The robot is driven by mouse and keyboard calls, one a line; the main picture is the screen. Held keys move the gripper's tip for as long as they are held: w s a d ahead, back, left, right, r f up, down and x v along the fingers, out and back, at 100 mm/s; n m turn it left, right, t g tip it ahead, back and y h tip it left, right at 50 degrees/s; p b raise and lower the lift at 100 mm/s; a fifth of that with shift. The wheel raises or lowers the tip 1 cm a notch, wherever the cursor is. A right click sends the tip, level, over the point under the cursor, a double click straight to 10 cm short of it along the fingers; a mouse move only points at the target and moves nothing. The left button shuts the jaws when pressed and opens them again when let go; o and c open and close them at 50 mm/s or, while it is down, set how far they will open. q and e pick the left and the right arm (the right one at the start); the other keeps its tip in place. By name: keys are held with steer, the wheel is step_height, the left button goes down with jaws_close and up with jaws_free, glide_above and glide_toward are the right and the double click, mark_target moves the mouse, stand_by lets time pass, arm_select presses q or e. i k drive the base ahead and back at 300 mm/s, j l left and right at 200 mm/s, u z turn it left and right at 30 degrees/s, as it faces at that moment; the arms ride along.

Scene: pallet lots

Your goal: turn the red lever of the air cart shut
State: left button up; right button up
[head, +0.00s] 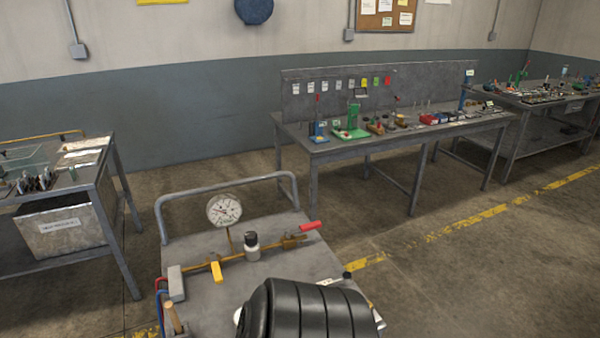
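The air cart (205,250) stands in front of me with a grey top and a bent tube rail. A brass pipe (235,259) runs across its top. The red lever (310,226) is at the pipe's right end and points right, roughly in line with the pipe. A yellow lever (216,271) sits further left and points across the pipe. A round white gauge (224,210) rises behind the pipe. Neither of my grippers can be made out. A large black ribbed shape (312,312) hides the cart's front right part; nothing is seen touching the red lever.
A black-and-white fitting (251,247) stands on the pipe left of the red lever. Red and blue hoses (160,296) hang at the cart's left edge. A workbench (400,135) stands behind, and a table with a bin (62,230) is at left. Floor right of the cart is clear.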

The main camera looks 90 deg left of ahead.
mark_target(310, 226)
steer(key=u, duration=2.45)
steer(key=l+u, duration=0.15)
steer(key=u, duration=0.2)
steer(key=i, duration=0.05)
